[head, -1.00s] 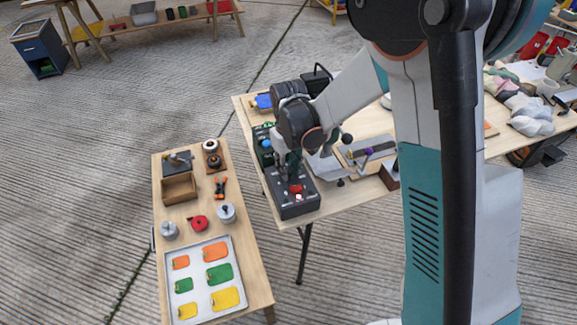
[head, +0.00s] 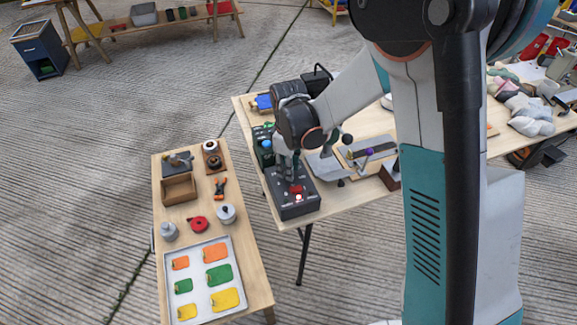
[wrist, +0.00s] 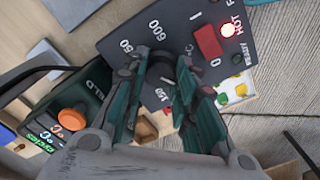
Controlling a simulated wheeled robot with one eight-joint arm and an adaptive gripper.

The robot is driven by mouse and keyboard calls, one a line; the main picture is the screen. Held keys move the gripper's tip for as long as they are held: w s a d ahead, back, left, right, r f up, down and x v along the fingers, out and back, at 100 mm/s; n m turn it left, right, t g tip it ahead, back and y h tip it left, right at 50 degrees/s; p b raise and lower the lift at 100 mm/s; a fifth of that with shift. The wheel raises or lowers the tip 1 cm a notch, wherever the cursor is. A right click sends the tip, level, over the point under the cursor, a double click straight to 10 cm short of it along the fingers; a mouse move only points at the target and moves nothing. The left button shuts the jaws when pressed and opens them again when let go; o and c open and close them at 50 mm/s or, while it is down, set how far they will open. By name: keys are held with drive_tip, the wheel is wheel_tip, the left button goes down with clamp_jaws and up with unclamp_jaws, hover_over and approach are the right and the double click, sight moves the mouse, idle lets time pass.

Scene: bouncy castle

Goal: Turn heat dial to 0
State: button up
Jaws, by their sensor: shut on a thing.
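In the head view my gripper (head: 287,172) reaches down onto the box.
A red rocker switch (wrist: 208,40) and a lit HOT lamp (wrist: 228,28) are close to the dial. A WELD unit with an orange knob (wrist: 71,119) is beside the box. A low table (head: 258,268) holds a tray (head: 205,255). Concrete floor (head: 80,190) is clear at left.

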idle(0.3)
drive_tip(key=o, duration=1.1)
wheel_tip(320, 180, up, 12)
